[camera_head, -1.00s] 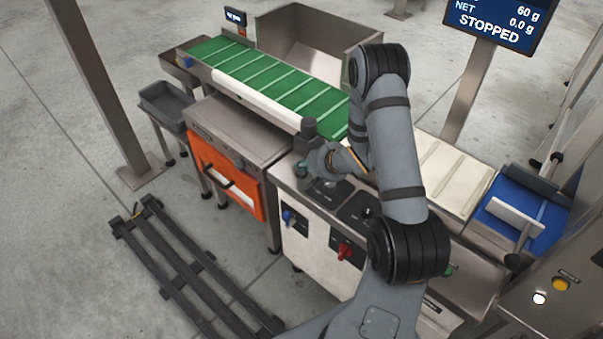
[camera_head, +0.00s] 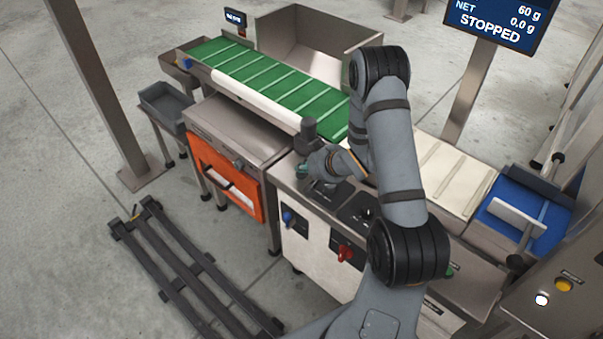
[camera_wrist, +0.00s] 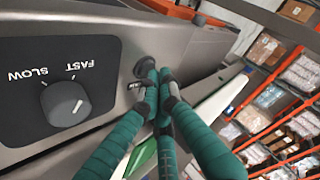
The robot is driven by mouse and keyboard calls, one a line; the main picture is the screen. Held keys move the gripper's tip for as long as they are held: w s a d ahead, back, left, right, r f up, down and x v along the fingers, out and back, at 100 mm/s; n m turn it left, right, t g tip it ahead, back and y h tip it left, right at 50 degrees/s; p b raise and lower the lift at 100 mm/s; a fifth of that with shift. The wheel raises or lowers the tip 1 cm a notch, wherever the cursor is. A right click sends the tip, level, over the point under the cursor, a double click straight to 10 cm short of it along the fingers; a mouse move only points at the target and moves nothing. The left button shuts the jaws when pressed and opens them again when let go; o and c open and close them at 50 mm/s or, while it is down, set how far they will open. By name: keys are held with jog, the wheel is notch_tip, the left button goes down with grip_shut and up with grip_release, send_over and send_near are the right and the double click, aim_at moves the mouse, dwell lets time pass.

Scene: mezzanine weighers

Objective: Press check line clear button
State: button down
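My gripper (camera_wrist: 162,84) shows in the wrist view as teal fingers with their tips together, holding nothing visible. The tips are beside a dark round knob or button (camera_wrist: 145,67) with a small label mostly hidden by the fingers. I cannot tell whether they touch it. In the head view my gripper (camera_head: 303,171) is low over the control panel, partly hidden by my arm. I cannot read which control is the line clear button. A grey SLOW/FAST dial (camera_wrist: 66,103) is left of the fingers in the wrist view. The display (camera_head: 497,22) reads STOPPED.
A green belt (camera_head: 260,75) and a pale belt (camera_head: 437,176) run behind the panel. A red switch (camera_head: 346,252) and a blue switch (camera_head: 288,217) are on the cabinet front. A console at right has a yellow button (camera_head: 563,285) and a white one (camera_head: 541,299).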

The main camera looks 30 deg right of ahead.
aim_at(303, 175)
jog(key=shift+f, duration=0.2)
dwell(0.5)
jog(key=shift+r+p, duration=0.35)
jog(key=shift+r, duration=0.5)
jog(key=shift+r+p, duration=1.85)
jog(key=shift+r, duration=0.7)
jog(key=shift+w+a+f, duration=0.1)
